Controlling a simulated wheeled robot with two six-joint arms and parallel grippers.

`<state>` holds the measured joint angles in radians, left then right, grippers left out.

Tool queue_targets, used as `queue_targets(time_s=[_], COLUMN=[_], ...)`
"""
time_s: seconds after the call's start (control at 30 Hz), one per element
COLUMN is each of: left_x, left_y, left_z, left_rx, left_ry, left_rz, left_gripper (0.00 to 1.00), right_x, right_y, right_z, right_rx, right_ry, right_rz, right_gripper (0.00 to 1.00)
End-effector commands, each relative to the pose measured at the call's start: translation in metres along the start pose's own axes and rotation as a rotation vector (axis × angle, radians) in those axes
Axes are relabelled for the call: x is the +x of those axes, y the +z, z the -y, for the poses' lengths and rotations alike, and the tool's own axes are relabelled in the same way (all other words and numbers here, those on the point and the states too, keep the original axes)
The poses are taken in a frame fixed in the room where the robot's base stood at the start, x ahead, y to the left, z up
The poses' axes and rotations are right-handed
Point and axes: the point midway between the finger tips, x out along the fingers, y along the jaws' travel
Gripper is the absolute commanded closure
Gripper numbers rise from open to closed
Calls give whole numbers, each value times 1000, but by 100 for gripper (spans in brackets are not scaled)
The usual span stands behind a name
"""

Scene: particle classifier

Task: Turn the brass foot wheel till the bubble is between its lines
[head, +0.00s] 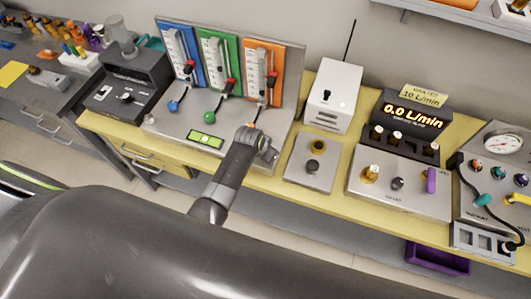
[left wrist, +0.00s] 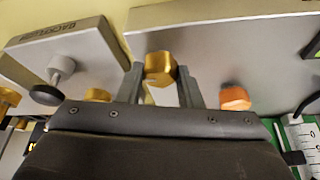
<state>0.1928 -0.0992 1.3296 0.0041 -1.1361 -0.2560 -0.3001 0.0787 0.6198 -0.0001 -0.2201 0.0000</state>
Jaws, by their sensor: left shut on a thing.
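The brass foot wheel (left wrist: 160,68) is at the corner of the metal flow-meter panel (left wrist: 205,45) in the left wrist view. My left gripper (left wrist: 160,85) has a finger on each side of it and is shut on it. In the head view, my left gripper (head: 268,154) is at the panel's front right corner and hides the wheel. The green bubble level (head: 206,140) lies on the panel's front, left of the gripper. Its bubble is too small to place against the lines. My right gripper is not in view.
Blue (head: 173,105), green (head: 209,117) and orange (left wrist: 235,97) knobs line the panel; the orange one is close to my left gripper. A small plate (head: 300,172) with a brass knob stands right of the gripper. A display (head: 412,117) reads 0.0 L/min.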

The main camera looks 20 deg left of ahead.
Motion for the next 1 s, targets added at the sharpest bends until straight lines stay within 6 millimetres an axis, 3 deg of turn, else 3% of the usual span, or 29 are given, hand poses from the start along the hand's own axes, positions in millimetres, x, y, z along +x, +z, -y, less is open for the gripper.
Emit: queue_targets(time_s=[0.4, 0.43, 0.6, 1.0], left_x=[0, 0, 0, -4], left_y=[0, 0, 0, 0], left_z=[0, 0, 0, 0], left_rx=[-7, -7, -6, -6], left_ry=[-4, -4, -4, -3], left_rz=[-1, -1, -1, -2], left_gripper=[90, 66, 46, 46], right_x=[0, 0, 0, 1], right_y=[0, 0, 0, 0], right_z=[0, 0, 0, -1], right_rx=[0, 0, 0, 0], right_ry=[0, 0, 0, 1], right_rz=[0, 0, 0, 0], right_gripper=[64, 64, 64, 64])
